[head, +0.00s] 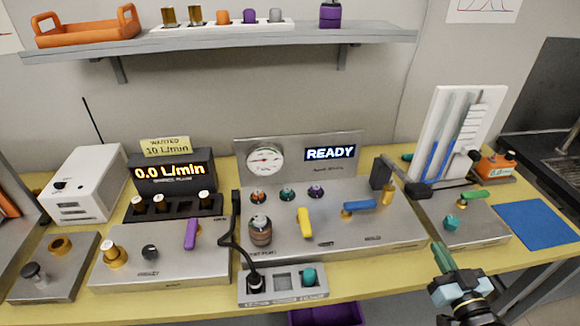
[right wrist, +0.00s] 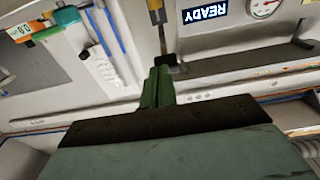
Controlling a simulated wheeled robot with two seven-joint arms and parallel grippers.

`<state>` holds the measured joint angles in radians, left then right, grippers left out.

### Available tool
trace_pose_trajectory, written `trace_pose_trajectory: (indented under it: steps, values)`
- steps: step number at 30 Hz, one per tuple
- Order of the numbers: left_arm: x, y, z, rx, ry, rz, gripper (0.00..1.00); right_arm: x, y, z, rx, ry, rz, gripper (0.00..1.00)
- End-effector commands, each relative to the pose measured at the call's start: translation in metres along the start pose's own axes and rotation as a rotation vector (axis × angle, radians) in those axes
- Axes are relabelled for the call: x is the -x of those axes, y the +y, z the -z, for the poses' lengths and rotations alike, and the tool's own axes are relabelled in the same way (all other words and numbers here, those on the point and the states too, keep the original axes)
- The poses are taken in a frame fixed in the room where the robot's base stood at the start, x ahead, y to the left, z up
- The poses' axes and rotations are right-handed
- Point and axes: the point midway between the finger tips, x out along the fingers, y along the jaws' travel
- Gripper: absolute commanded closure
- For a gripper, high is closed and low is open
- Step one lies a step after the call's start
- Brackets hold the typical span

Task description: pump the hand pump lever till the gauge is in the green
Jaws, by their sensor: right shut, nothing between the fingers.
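The round white gauge (head: 265,161) is set in the upright metal back panel, left of the lit READY display (head: 330,153). Its needle and coloured bands are too small to read surely. The dark lever (head: 404,176) slants down to the right from a dark block at the metal bench unit's right end, above a brass cylinder (head: 387,194). My right gripper (head: 444,257), with green fingers, is shut and empty in front of the right-hand unit, below and apart from the lever. Its fingers (right wrist: 158,86) also show in the right wrist view. My left gripper is out of view.
A yellow lever (head: 304,222) and a blue lever (head: 360,204) stand on the middle unit. The right unit carries a green lever (head: 474,195) and a teal knob (head: 451,222). A blue mat (head: 538,223) lies at the right. A shelf (head: 220,42) hangs above.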

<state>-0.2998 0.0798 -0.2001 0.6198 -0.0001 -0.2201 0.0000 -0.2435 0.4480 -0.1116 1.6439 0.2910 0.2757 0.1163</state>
Motion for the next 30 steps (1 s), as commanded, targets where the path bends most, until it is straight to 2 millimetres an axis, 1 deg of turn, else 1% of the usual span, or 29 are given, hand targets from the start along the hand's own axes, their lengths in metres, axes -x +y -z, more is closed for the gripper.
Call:
trace_pose_trajectory:
  steps: [17,20,23,26,30]
  values:
    - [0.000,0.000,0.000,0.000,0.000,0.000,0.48,0.000,0.000,0.000,0.000,0.000,0.000,1.00]
    - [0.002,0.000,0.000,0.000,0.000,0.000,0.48,-0.002,0.001,0.004,0.000,-0.004,-0.004,1.00]
    - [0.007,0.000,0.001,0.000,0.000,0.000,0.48,-0.010,0.003,0.014,0.000,-0.026,-0.020,1.00]
    - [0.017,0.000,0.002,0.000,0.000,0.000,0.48,-0.023,0.007,0.033,0.000,-0.067,-0.045,1.00]
    - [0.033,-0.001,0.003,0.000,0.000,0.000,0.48,-0.041,0.011,0.067,-0.003,-0.158,-0.076,1.00]
